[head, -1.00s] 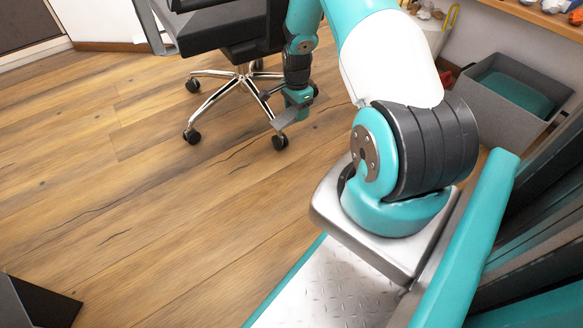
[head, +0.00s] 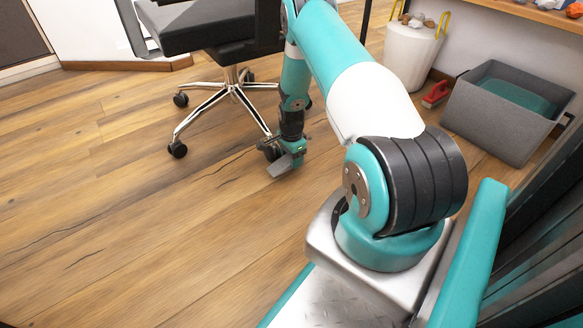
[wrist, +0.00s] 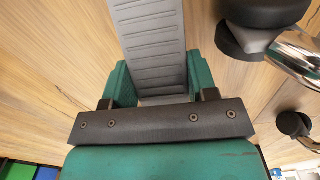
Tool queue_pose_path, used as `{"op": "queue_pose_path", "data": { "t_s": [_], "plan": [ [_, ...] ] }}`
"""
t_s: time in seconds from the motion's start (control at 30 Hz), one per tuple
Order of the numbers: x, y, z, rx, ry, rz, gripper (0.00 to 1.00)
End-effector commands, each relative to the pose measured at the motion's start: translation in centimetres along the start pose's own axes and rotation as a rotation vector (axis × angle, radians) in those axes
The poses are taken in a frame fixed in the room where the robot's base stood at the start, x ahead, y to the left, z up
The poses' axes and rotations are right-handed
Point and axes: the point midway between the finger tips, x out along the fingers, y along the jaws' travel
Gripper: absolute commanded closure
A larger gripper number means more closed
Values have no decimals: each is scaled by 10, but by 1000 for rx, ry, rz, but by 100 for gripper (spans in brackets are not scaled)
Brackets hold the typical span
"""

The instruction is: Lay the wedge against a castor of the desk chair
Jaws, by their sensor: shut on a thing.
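The wedge (wrist: 149,45) is grey with a ribbed face. My gripper (wrist: 152,88) is shut on it, with a green finger on each side. In the head view the wedge (head: 281,166) sticks out to the left of my gripper (head: 292,157), low over the floor; whether it touches the floor I cannot tell. The desk chair (head: 215,25) is black with a chrome star base. Its near right castor (head: 269,150) is just left of my gripper and partly hidden. In the wrist view a dark castor (wrist: 262,14) is at upper right, apart from the wedge.
Other castors (head: 177,149) stand to the left. The wood floor (head: 120,220) is clear in front and left. At right are a grey bin (head: 500,130), a white bucket (head: 408,55) and a red object (head: 436,95) on the floor.

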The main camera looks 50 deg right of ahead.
Motion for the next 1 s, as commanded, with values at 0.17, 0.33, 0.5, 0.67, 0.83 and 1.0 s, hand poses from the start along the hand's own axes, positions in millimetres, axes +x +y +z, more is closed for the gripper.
{"op": "queue_pose_path", "data": {
  "t_s": [0.17, 0.33, 0.5, 0.67, 0.83, 1.0],
  "plan": [
    [31, 0, 0, 0, 0, 0, 72],
    [28, 0, 0, 0, 0, 0, 72],
    [32, 0, 0, 0, 0, 1, 72],
    [32, 0, 0, 0, 0, 1, 22],
    [32, 0, 0, 0, 0, 1, 22],
    [27, 0, 0, 0, 0, 0, 22]
  ]
}}
